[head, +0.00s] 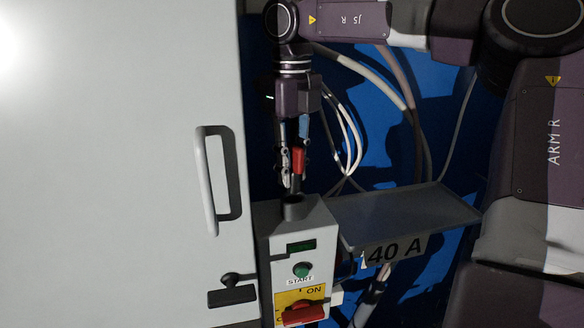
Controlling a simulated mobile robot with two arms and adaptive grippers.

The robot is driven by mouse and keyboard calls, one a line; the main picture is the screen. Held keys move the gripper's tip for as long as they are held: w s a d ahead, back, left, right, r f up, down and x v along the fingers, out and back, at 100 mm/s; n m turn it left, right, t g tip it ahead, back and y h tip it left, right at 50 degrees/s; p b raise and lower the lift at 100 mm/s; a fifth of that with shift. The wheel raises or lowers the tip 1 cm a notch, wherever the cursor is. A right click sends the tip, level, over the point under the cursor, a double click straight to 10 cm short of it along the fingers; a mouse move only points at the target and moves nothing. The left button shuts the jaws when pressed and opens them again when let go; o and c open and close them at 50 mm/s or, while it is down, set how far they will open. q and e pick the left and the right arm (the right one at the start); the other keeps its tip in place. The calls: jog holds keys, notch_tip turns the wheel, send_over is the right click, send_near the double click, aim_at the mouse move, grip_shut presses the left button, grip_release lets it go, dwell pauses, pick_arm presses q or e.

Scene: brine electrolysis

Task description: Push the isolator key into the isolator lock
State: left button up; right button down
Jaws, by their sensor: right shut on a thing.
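My right gripper (292,168) points down from the top of the head view. It is shut on the isolator key, which has a red grip (299,160) and a dark shaft below it. The dark round socket (293,209) on top of the grey control box (318,239) looks like the isolator lock. The key is upright just above this socket, roughly in line with it. I cannot tell whether its tip touches or enters the socket. The fingers partly hide the key. My left gripper is out of view.
A large grey cabinet door (120,150) with a handle (207,180) stands close on the left. A grey shelf (405,213) marked 40 A is at the right of the box. Pale cables (385,85) hang behind. The box front has a green START button (302,269) and a red switch (303,314).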

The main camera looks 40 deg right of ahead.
aim_at(293, 188)
jog(key=shift+f+b, duration=0.6)
jog(key=shift+f, duration=0.6)
dwell(0.9)
dwell(0.6)
jog(key=shift+f, duration=0.55)
jog(key=shift+f+b, duration=0.1)
jog(key=shift+b, duration=0.2)
dwell(0.4)
jog(key=shift+s, duration=0.1)
jog(key=shift+s+f, duration=0.1)
jog(key=shift+f, duration=0.2)
jog(key=shift+r+p, duration=0.25)
jog(key=shift+p, duration=0.2)
dwell(1.5)
jog(key=shift+f, duration=0.15)
